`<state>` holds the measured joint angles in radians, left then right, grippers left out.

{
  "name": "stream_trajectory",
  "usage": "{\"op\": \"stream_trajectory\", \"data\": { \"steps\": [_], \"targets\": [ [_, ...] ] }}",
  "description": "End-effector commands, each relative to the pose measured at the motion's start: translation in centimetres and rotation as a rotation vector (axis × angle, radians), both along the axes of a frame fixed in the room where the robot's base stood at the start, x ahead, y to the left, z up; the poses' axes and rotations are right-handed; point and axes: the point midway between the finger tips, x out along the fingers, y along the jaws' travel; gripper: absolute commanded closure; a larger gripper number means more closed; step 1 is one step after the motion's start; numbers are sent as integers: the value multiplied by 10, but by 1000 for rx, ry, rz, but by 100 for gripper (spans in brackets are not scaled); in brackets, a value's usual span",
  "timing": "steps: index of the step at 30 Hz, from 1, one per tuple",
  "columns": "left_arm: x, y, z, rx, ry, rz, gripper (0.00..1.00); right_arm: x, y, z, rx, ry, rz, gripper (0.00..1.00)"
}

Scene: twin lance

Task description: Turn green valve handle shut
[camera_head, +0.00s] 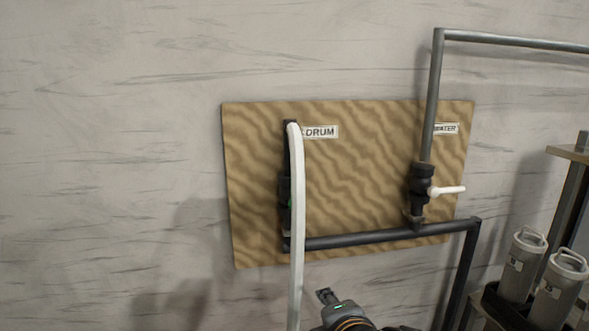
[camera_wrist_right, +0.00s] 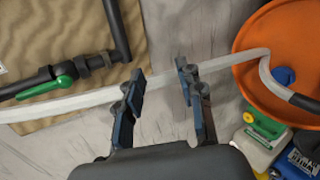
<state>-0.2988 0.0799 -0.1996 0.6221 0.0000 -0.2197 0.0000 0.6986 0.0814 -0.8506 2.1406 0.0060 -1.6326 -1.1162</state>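The green valve handle (camera_wrist_right: 45,87) shows at the left of the right wrist view, lying roughly along its dark pipe. In the head view only a sliver of green (camera_head: 290,190) shows beside the white hose (camera_head: 297,220), which hides most of that valve. My right gripper (camera_head: 324,295) is below the board in the head view. In the right wrist view its fingers (camera_wrist_right: 160,76) are apart, with the hose (camera_wrist_right: 230,63) passing across behind them; I cannot tell whether they touch it. The handle is left of the fingers, apart from them. My left gripper is not in view.
A patterned board (camera_head: 365,165) carries the pipes and a second valve with a white handle (camera_head: 448,190), under the WATER label (camera_head: 446,128). Grey canisters (camera_head: 522,265) stand at lower right. The wrist view shows an orange tub (camera_wrist_right: 290,30) and a green-topped container (camera_wrist_right: 262,130).

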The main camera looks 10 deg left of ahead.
Motion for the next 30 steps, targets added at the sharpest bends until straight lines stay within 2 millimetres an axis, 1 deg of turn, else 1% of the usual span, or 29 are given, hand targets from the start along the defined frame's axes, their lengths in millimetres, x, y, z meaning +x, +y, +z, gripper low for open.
{"op": "stream_trajectory", "data": {
  "steps": [1,6,9,13,15,18,20,23,26,30],
  "targets": [
    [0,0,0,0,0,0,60,6,12,28,-106,-99,56,62],
    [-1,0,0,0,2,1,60,14,43,97,-498,-388,195,62],
    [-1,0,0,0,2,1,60,17,54,133,-726,-534,232,62],
    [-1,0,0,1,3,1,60,18,62,169,-969,-669,242,62],
    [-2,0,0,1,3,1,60,18,64,182,-1063,-716,239,62],
    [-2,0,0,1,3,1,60,19,66,194,-1149,-755,234,62],
    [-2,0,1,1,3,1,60,20,66,197,-1176,-765,232,62],
    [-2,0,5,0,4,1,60,27,68,201,-1192,-770,230,62],
    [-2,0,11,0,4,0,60,41,70,201,-1190,-767,229,62],
    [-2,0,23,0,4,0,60,70,75,202,-1190,-766,229,62]
  ]
}}
